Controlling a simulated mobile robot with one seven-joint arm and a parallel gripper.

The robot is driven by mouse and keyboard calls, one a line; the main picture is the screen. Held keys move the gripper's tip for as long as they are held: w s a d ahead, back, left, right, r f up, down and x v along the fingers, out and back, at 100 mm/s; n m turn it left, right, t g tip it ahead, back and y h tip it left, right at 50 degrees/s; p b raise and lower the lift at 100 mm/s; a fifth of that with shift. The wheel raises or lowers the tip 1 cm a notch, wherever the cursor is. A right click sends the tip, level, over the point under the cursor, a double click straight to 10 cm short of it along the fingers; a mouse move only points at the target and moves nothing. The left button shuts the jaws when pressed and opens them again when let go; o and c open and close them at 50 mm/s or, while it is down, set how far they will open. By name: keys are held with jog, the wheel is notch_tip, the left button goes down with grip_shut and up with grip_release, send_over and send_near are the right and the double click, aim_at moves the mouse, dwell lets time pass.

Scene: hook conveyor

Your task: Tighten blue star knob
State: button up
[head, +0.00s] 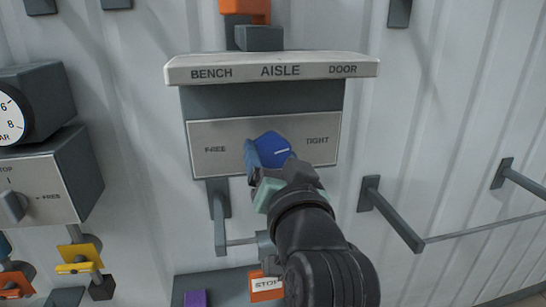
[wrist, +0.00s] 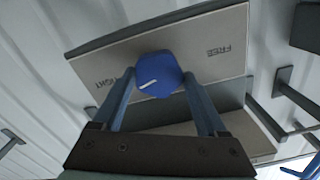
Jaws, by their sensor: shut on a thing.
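The blue star knob (head: 273,149) sits on a grey panel (head: 205,135) marked FREE on the left and TIGHT on the right. A white line on its face points right, slightly upward, toward TIGHT in the head view. In the wrist view the knob (wrist: 158,75) lies between the two blue fingers, and its white line points toward TIGHT. My gripper (head: 262,163) is shut on the knob, with a finger at its left side in the head view. My gripper (wrist: 160,92) hides little of the knob in the wrist view.
A shelf (head: 270,67) marked BENCH, AISLE, DOOR juts out above the panel. A box with a dial knob (head: 12,206) is at left. Grey brackets (head: 390,215) stick out at right. An orange STOP tag (head: 266,284) hangs below.

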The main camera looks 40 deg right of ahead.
jog(key=m, duration=0.6)
jog(key=shift+r+m+b, duration=0.2)
jog(key=shift+m+b, duration=0.1)
jog(key=shift+b, duration=0.05)
dwell(0.5)
jog(key=o, duration=1.1)
jog(key=shift+o, duration=0.9)
jog(key=shift+w+d+f, duration=0.1)
jog(key=shift+f, duration=0.1)
